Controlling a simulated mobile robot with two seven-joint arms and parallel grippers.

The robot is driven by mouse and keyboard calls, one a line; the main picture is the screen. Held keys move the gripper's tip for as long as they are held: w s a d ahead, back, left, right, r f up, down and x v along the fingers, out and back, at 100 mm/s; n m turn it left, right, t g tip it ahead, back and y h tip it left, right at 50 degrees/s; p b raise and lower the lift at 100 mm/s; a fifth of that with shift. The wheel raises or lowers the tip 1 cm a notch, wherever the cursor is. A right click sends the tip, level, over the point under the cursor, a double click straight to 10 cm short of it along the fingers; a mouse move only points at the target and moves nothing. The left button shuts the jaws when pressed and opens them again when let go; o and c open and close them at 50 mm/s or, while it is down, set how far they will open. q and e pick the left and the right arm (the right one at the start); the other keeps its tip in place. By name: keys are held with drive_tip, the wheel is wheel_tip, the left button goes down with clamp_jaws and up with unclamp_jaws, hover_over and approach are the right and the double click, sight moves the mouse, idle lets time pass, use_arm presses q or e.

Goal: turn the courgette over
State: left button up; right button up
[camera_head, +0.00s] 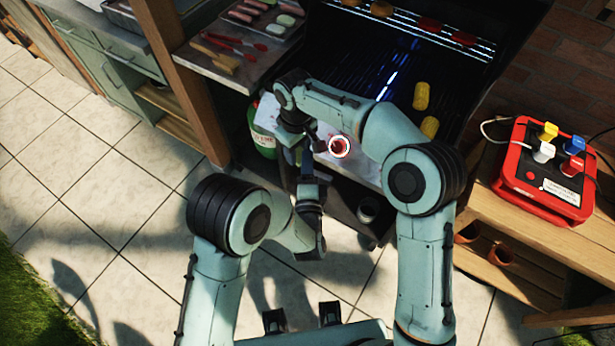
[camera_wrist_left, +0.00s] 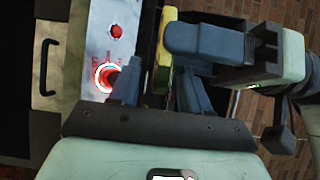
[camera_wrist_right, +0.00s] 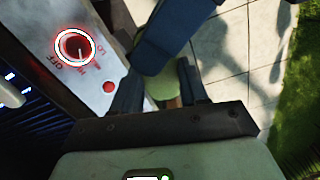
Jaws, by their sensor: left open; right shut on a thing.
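My right gripper (camera_head: 296,148) hangs in front of the grill's front panel, its fingers pointing down. It is shut on a yellow-and-green piece, which looks like the courgette; its green side (camera_wrist_right: 187,78) shows between the fingers in the right wrist view. In the left wrist view its yellow side (camera_wrist_left: 163,75) shows. My left gripper (camera_head: 308,172) points up from below, close to the right one. Its fingers are open on both sides of the piece; I cannot tell whether they touch it. In the head view the arms mostly hide the piece.
A lit red knob (camera_head: 338,146) on the grill panel is close by. Yellow pieces (camera_head: 421,96) lie on the grill grate. A side shelf (camera_head: 215,63) holds tongs and food trays. A green gas bottle (camera_head: 263,140) stands below.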

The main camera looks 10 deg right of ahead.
use_arm(q)
drive_tip(key=shift+w, duration=0.25)
clamp_jaws()
use_arm(e)
drive_tip(key=o, duration=1.2)
drive_tip(key=shift+r, duration=0.1)
